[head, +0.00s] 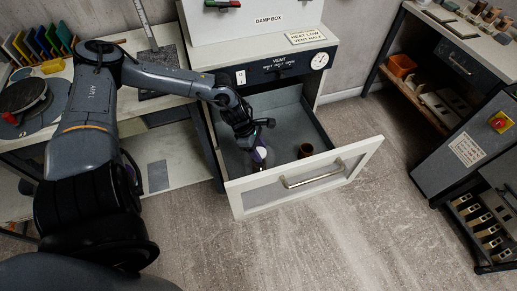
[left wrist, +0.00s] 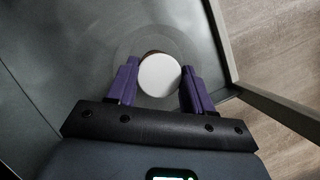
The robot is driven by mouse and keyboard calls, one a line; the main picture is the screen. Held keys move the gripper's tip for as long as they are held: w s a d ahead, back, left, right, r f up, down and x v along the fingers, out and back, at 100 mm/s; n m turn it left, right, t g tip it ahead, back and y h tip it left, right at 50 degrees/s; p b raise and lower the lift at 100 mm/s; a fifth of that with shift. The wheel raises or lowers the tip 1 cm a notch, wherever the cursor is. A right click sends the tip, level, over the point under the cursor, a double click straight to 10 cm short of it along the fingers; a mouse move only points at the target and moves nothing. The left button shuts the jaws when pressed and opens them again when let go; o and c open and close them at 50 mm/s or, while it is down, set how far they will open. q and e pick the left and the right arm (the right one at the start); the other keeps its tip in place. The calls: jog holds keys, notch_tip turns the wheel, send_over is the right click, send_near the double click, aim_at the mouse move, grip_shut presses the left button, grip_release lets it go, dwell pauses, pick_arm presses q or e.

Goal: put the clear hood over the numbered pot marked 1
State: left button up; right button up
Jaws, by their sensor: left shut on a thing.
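My left gripper (head: 260,145) reaches down into the open drawer of the damp box. In the left wrist view the purple fingers (left wrist: 156,88) are shut on the round white knob (left wrist: 159,75) of the clear hood (left wrist: 127,48). The hood shows as a faint see-through disc around the knob. A brown sliver (left wrist: 151,53) shows just past the knob's edge, seemingly a pot under the hood; how far down the hood sits I cannot tell. A brown pot (head: 305,150) stands in the drawer to the right of the gripper. No number is readable. My right gripper is not in view.
The drawer (head: 234,186) is pulled out, with a raised white front and handle (head: 314,176). The cabinet with a vent panel (head: 283,68) stands behind it. A table with a dark wheel (head: 22,97) is at left; a shelf and dark cabinet (head: 467,150) are at right.

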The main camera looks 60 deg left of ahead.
pick_arm(q)
jog(key=o, duration=1.5)
